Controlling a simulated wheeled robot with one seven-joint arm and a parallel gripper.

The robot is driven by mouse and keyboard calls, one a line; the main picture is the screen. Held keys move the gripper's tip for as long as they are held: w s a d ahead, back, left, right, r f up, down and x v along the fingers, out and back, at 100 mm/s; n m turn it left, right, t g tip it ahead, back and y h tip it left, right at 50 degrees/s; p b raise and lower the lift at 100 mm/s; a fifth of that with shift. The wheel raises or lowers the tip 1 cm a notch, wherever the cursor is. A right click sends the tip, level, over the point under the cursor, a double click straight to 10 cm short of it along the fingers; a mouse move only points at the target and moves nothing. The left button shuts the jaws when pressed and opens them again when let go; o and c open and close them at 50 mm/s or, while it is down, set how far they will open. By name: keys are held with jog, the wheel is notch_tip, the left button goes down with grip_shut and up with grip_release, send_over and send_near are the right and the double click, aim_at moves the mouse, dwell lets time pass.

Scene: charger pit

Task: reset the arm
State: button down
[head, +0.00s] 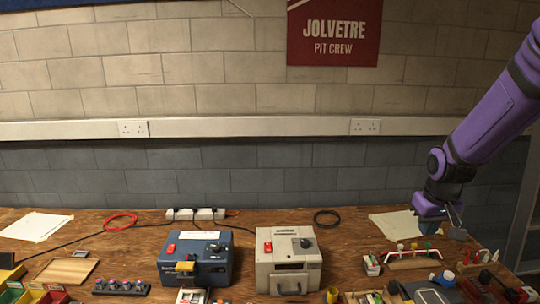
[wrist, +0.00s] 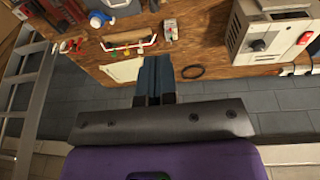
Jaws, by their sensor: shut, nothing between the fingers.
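My arm is purple and black and enters from the right in the head view. The wooden bench (head: 110,220) lies below. Whether the fingertips touch anything is hard to tell, but they appear clear of the objects.
A blue box charger (head: 196,258) and a grey box charger (head: 288,265) stand mid-bench. A power strip (head: 195,214), a red cable ring (head: 121,221) and a black cable ring (head: 327,218) lie behind. Small tools crowd the front right.

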jog(key=s+a+r+t, duration=0.1)
jog(key=s+a+r, duration=0.3)
jog(key=s+r, duration=0.5)
jog(key=s+a+r+t, duration=0.2)
jog(key=s+r, duration=0.7)
jog(key=s, duration=0.5)
jog(key=shift+s+a+r+y, duration=0.15)
jog(key=shift+a+r+y, duration=0.15)
jog(key=shift+a, duration=0.6)
